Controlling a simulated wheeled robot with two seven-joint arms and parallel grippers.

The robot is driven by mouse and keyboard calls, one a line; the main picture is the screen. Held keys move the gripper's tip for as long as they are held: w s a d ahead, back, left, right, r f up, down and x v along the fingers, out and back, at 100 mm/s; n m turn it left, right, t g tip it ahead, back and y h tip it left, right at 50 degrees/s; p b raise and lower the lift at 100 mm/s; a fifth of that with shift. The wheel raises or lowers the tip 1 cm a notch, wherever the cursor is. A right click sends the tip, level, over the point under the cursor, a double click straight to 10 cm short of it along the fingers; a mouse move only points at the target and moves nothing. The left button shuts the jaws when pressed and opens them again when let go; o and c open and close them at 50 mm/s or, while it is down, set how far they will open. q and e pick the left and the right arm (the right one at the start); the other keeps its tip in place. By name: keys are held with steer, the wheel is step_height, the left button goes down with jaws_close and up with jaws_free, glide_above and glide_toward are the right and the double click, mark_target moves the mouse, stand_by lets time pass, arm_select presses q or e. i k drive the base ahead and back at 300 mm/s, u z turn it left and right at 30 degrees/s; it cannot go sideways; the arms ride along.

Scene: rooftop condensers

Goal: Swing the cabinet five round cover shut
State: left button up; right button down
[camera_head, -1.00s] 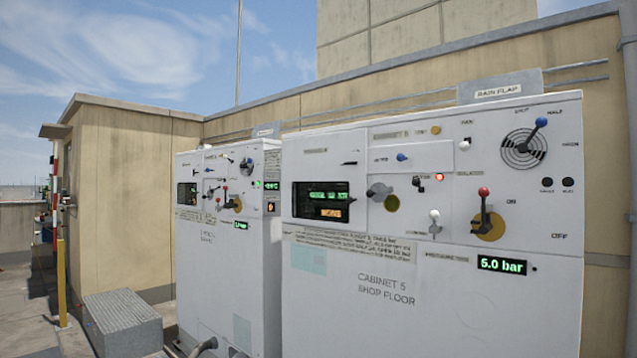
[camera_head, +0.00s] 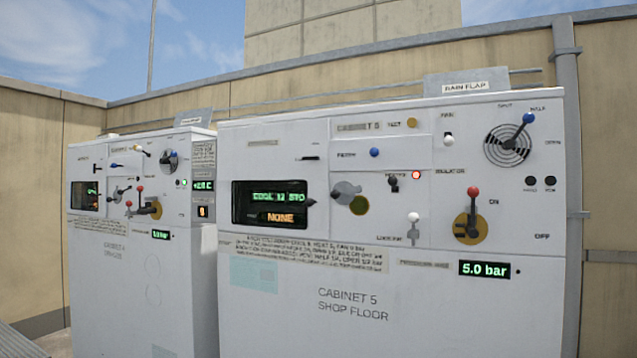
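Cabinet five (camera_head: 300,335) is the large white cabinet on the right, marked "CABINET 5 SHOP FLOOR". On its front, right of the dark display (camera_head: 271,203), is a grey round cover (camera_head: 345,191) with a small knob or tab. An olive-yellow disc (camera_head: 359,206) shows just below and right of it. The cover appears to sit off to the upper left of this disc, overlapping it only partly. Neither of my grippers is in view, and nothing touches the cover.
The same panel holds a red-knobbed lever (camera_head: 472,210), a blue-handled fan dial (camera_head: 508,145), a white-knobbed lever (camera_head: 413,228) and a lit red lamp (camera_head: 416,175). Cabinet four (camera_head: 130,270) stands left. A grey post (camera_head: 573,180) rises at the right.

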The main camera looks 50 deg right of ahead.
mark_target(344, 192)
steer(key=z, duration=0.4)
steer(key=i, duration=0.8)
steer(key=z, duration=0.65)
